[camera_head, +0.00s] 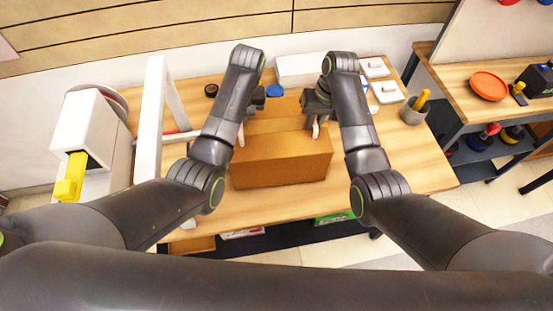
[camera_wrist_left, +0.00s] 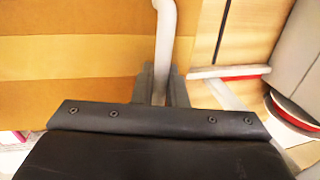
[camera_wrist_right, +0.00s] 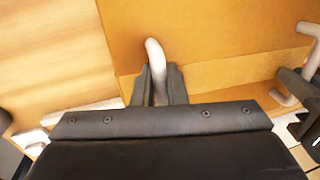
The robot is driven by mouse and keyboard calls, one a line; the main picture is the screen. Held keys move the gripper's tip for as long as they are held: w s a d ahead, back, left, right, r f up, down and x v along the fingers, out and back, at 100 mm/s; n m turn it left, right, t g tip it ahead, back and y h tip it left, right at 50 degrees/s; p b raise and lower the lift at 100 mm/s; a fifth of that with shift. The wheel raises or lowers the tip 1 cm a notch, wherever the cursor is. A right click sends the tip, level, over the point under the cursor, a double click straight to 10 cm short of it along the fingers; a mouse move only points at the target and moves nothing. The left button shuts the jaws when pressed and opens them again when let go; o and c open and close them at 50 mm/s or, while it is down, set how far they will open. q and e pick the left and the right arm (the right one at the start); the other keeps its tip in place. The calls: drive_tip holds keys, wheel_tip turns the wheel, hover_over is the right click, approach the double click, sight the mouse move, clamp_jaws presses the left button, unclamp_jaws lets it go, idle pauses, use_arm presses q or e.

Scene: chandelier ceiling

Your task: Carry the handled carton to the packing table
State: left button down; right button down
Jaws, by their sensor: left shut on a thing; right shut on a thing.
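The handled carton (camera_head: 282,162) is a brown box at the middle of the wooden table in the head view. It has pale handles at its left and right ends. My left gripper (camera_head: 243,122) is shut on the left handle, which shows between the fingers in the left wrist view (camera_wrist_left: 163,50). My right gripper (camera_head: 316,122) is shut on the right handle, which shows in the right wrist view (camera_wrist_right: 156,62). The carton's top also fills much of the left wrist view (camera_wrist_left: 75,60). Whether its underside touches the table is hidden.
The carton is over a wooden table (camera_head: 410,165). A white box (camera_head: 302,69), a blue item (camera_head: 274,90) and a grey cup with a yellow item (camera_head: 414,110) are around it. A white frame (camera_head: 151,120) stands left. Another table (camera_head: 455,80) with an orange plate (camera_head: 488,86) is at right.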

use_arm(q)
drive_tip(key=shift+f+b, duration=0.55)
drive_tip(key=shift+f, duration=0.1)
use_arm(e)
drive_tip(key=shift+f, duration=0.65)
use_arm(q)
drive_tip(key=c, duration=1.5)
unclamp_jaws()
drive_tip(key=shift+r, duration=0.1)
use_arm(e)
drive_tip(key=c, duration=1.5)
unclamp_jaws()
drive_tip(key=shift+r, duration=0.1)
use_arm(q)
drive_tip(key=shift+o, duration=0.2)
drive_tip(key=shift+s, duration=0.1)
use_arm(e)
drive_tip(key=shift+o, duration=0.2)
drive_tip(key=shift+s, duration=0.1)
use_arm(q)
drive_tip(key=shift+r+p, duration=0.15)
drive_tip(key=shift+p, duration=0.15)
use_arm(e)
drive_tip(key=shift+r, duration=0.15)
